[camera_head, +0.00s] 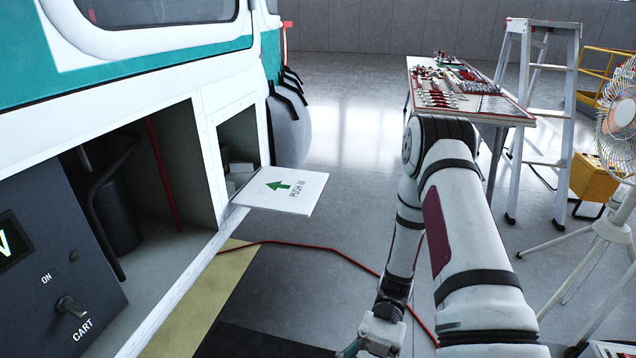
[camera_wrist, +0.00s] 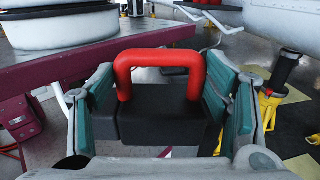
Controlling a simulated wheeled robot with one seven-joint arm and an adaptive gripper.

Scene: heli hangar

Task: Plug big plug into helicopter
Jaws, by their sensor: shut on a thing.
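The big plug is a black block (camera_wrist: 165,125) with a red loop handle (camera_wrist: 160,58), and it sits between the green-padded fingers of my gripper (camera_wrist: 165,110) in the wrist view. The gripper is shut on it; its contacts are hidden. In the head view my gripper (camera_head: 372,345) is at the bottom edge, mostly cut off, and the plug cannot be made out there. The white and teal helicopter (camera_head: 150,75) fills the left.
A dark cart panel (camera_head: 60,270) with a switch stands at lower left. A red cable (camera_head: 300,243) runs along the floor. A tool table (camera_head: 455,95), a stepladder (camera_head: 540,110) and a fan (camera_head: 615,120) stand at right. Floor beyond the flap is clear.

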